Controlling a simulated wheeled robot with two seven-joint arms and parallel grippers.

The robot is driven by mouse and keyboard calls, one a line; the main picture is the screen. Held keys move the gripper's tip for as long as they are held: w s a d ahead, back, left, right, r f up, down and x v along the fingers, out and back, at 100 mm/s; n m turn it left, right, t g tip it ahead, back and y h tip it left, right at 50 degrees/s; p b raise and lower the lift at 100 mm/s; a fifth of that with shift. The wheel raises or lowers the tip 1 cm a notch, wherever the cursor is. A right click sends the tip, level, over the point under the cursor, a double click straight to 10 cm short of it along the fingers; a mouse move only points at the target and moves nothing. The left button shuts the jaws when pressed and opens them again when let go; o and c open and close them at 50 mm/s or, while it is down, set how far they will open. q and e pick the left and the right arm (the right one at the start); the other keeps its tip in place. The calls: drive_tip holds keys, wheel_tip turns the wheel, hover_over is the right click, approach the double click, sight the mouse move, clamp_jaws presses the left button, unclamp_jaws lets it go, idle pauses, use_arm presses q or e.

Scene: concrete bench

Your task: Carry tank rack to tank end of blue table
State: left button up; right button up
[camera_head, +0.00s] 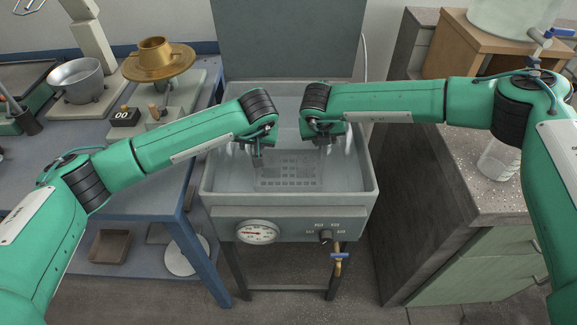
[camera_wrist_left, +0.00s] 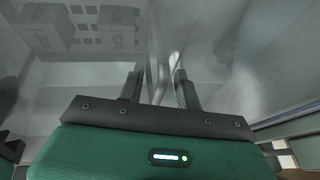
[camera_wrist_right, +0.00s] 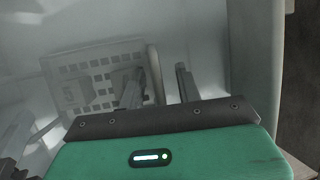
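The tank rack (camera_head: 288,172), a pale perforated rack, sits inside the grey steamy tank (camera_head: 290,212). In the right wrist view its perforated side (camera_wrist_right: 90,75) and a dim numbered block show. The left wrist view shows numbered blocks (camera_wrist_left: 115,30) through haze. My left gripper (camera_head: 257,158) is at the rack's left end, its fingers apart around a pale upright bar. My right gripper (camera_head: 322,142) is at the rack's right end, its fingers apart near the rack's end wall. Contact is unclear in the haze. The blue table (camera_head: 150,190) stands left of the tank.
The blue table holds a metal pot (camera_head: 75,80), a gold cup on a gold dish (camera_head: 155,60), and a small black display (camera_head: 124,117). A speckled counter (camera_head: 480,190) stands to the right. The tank's walls surround both grippers closely. The table's near part is bare.

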use_arm(q)
drive_tip(key=shift+w+f, duration=0.1)
drive_tip(key=shift+f, duration=0.2)
use_arm(e)
drive_tip(key=shift+w+f, duration=0.1)
drive_tip(key=shift+f, duration=0.2)
use_arm(q)
drive_tip(key=shift+c, duration=0.4)
use_arm(e)
drive_tip(key=shift+c, duration=0.4)
use_arm(q)
clamp_jaws()
use_arm(e)
clamp_jaws()
use_arm(q)
drive_tip(key=shift+w+r, duration=0.1)
drive_tip(key=shift+r, duration=0.05)
use_arm(e)
drive_tip(key=shift+w+r, duration=0.1)
drive_tip(key=shift+r, duration=0.1)
